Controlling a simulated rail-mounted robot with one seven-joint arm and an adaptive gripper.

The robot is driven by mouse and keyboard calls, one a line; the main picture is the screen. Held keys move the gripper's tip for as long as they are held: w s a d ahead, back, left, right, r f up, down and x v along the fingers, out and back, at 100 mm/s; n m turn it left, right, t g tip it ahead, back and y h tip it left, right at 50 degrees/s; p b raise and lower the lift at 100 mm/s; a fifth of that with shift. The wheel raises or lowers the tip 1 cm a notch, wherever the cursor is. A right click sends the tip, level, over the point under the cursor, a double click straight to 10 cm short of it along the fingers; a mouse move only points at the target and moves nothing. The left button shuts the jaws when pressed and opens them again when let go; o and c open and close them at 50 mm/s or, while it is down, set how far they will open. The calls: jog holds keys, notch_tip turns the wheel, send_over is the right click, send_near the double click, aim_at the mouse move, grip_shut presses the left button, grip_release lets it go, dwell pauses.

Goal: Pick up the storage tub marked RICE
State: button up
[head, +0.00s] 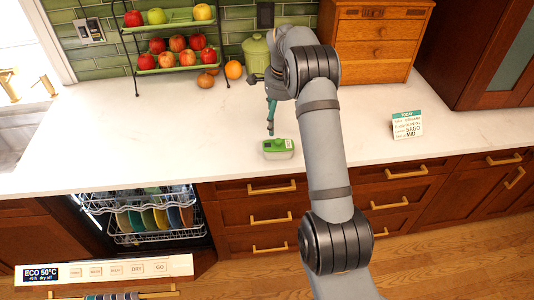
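A small storage tub (278,154) with a green lid and clear sides stands on the white counter near its front edge. A small pale label shows on its lid, but the writing is too small to read, so I cannot tell if it says RICE. My gripper (270,130) points down with its tips just above and behind the tub, slightly to the left in the picture. The tub appears apart from the fingers. The fingers are seen nearly edge-on and look close together; their opening is unclear.
A fruit rack (178,60) stands at the back left, with an orange (233,69) beside it. A green pot (256,54) and wooden drawer box (378,40) are behind my arm. A card (407,125) stands right. The open dishwasher (150,215) is below left. Counter left of the tub is clear.

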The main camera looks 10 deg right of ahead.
aim_at(279, 144)
jog(key=s+m, duration=0.2)
jog(key=s+m+g, duration=0.1)
jog(key=shift+s+a+f+m+g, duration=0.1)
jog(key=shift+s+a+m+g, duration=0.2)
jog(key=shift+s+a+m, duration=0.1)
jog(key=shift+s+m, duration=0.25)
jog(key=shift+m, duration=0.25)
jog(key=shift+f+m, duration=0.3)
notch_tip(279, 144, down, 4)
jog(key=shift+a+f+p, duration=0.1)
jog(key=shift+f+p, duration=0.05)
jog(key=shift+p, duration=0.35)
jog(key=f+p, duration=0.1)
jog(key=f, duration=0.1)
jog(key=f+p, duration=0.2)
jog(key=f, duration=0.1)
jog(key=shift+w+a+f, duration=0.1)
jog(key=shift+w+f, duration=0.2)
jog(key=shift+w, duration=0.05)
jog(key=c, duration=1.5)
jog(key=shift+c, duration=0.4)
